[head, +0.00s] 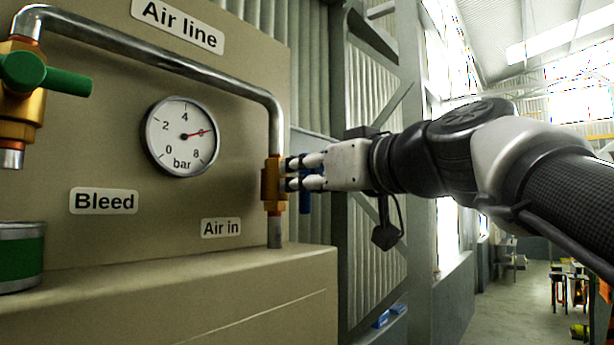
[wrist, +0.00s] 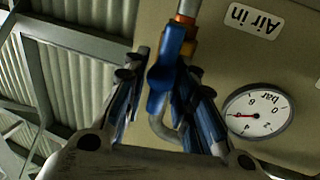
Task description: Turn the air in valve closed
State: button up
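The air in valve has a brass body (head: 270,186) on the vertical pipe above the "Air in" label (head: 221,227). Its blue handle (wrist: 167,70) lies roughly along the pipe line in the wrist view, which is upside down. In the head view the handle's lower end (head: 305,203) shows below my fingers, and the rest is hidden behind them. My gripper (head: 288,174) reaches in from the right, at the valve. In the wrist view its fingers (wrist: 166,88) are apart, one on each side of the handle. I cannot tell whether either finger touches it.
A pressure gauge (head: 182,136) reads about 6 bar. A bleed valve with a green handle (head: 55,80) is at the upper left, above a green can (head: 20,257) on the ledge (head: 180,290). A grey steel column (head: 362,255) stands behind my gripper.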

jog(key=shift+a, duration=0.1)
grip_shut()
